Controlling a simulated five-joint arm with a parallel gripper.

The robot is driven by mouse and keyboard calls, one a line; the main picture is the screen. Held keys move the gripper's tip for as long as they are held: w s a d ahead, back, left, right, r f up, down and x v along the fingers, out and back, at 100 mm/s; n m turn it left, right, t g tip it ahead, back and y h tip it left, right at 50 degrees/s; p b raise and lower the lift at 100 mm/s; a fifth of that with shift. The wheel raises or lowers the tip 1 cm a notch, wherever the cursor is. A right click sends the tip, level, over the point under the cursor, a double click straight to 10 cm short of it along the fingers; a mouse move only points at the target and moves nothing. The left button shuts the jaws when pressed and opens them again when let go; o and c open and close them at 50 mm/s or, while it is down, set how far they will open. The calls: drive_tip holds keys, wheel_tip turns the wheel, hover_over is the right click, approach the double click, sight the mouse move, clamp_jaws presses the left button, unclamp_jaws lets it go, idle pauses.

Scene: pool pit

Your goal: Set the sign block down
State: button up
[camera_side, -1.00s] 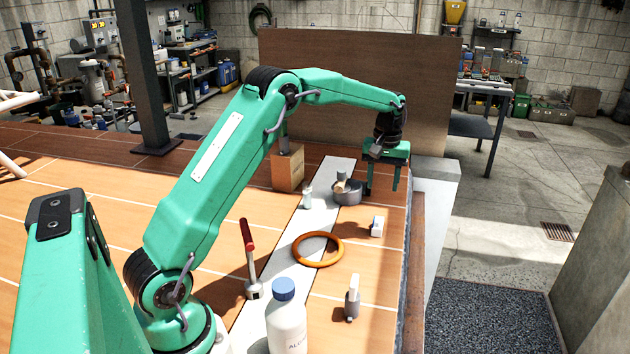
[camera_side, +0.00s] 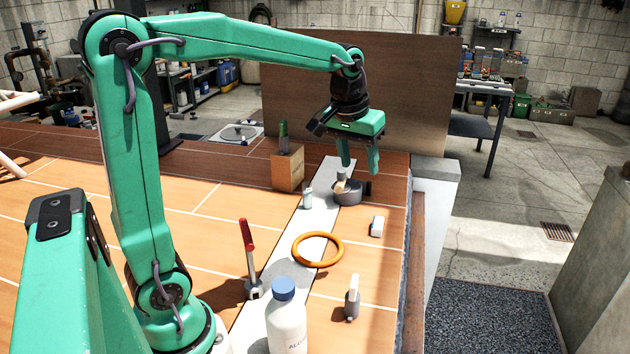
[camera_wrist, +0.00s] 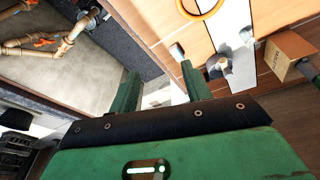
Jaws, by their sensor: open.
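My gripper (camera_side: 359,170) is open and empty, raised behind and above the grey dish, with its fingers pointing down. It also shows in the wrist view (camera_wrist: 160,68), with nothing between the fingers. A small white block (camera_side: 376,227) with a grey side rests on the deck at the right, apart from the gripper; it also shows in the wrist view (camera_wrist: 177,51). A wooden block (camera_side: 288,170) with a green upright piece in its top stands left of the gripper. In the wrist view it bears dark lettering (camera_wrist: 290,52). I cannot tell which is the sign block.
An orange ring (camera_side: 318,249), a red-handled tool (camera_side: 248,250), a white bottle (camera_side: 286,325) and a small grey-white item (camera_side: 351,300) stand nearer. A brown panel (camera_side: 410,100) rises behind.

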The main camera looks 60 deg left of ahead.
drive_tip(key=s+d+f+m+t, duration=0.1)
drive_tip(key=s+d+m, duration=0.1)
drive_tip(key=s, duration=0.7)
drive_tip(key=s+d+f+m+t, duration=0.1)
drive_tip(key=s+d+m, duration=0.1)
drive_tip(key=s, duration=0.7)
drive_tip(key=shift+s+d+f+m+t, duration=0.2)
drive_tip(key=shift+d+f+m+t, duration=0.1)
drive_tip(key=shift+d+t, duration=0.15)
